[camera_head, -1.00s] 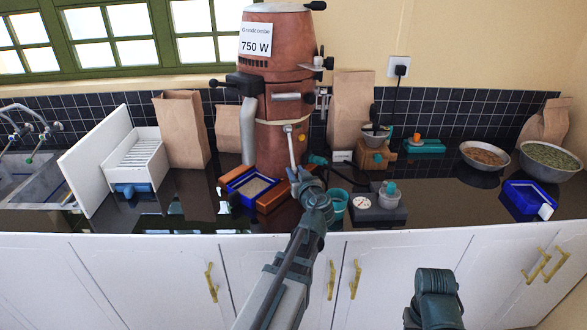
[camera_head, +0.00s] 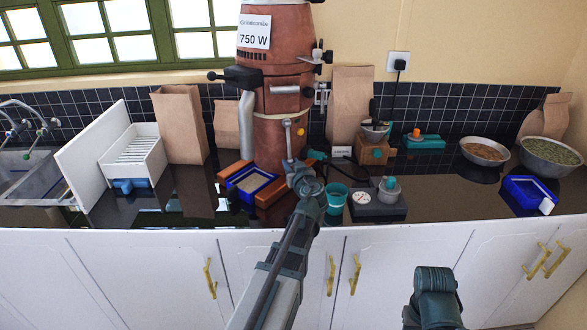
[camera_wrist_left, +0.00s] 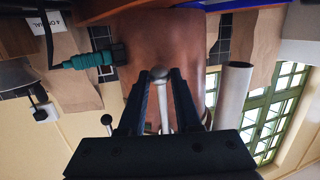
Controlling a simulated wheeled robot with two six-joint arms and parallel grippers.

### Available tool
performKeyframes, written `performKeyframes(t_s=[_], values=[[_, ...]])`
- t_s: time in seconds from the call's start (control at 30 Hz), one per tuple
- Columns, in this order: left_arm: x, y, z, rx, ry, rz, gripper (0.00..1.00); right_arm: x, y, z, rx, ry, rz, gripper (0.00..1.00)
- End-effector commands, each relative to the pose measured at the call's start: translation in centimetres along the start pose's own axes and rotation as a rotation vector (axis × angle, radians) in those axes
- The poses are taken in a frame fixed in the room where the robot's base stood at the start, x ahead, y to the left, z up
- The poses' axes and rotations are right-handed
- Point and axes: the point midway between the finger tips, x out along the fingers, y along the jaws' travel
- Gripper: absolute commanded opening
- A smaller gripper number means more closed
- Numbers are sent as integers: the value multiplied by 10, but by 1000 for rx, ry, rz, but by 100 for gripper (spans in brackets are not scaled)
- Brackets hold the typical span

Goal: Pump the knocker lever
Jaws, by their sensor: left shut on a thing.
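The copper-brown grinder (camera_head: 275,100) stands on the dark counter and carries a "750 W" label. Its grey knocker lever (camera_head: 288,138) hangs nearly straight down from a pivot on the front of the body. My left gripper (camera_head: 291,168) is at the lever's lower end. In the left wrist view the lever (camera_wrist_left: 164,112), with a round knob at its end, lies between the two dark fingers of my left gripper (camera_wrist_left: 159,75), which are shut on it. My right gripper is out of view; only a link of my right arm shows at the lower right.
A teal cup (camera_head: 336,195) and a dark scale (camera_head: 378,209) stand close to the right of my left arm. Paper bags and bowls stand farther off.

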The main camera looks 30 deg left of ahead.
Motion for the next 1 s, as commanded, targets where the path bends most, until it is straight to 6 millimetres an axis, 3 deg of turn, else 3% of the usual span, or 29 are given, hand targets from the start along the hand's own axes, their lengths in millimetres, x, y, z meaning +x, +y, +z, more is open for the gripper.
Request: performKeyframes(t_s=[0.73,0.77,0.8,0.87,1.0], values=[[8,0,1,-3,-2,-1,0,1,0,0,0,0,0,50],[6,0,0,-3,-2,0,38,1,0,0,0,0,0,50],[6,0,0,-3,-2,0,45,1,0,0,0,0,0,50],[6,0,0,-2,-2,0,52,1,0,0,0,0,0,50],[6,0,0,-2,-1,0,52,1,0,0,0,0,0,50]])
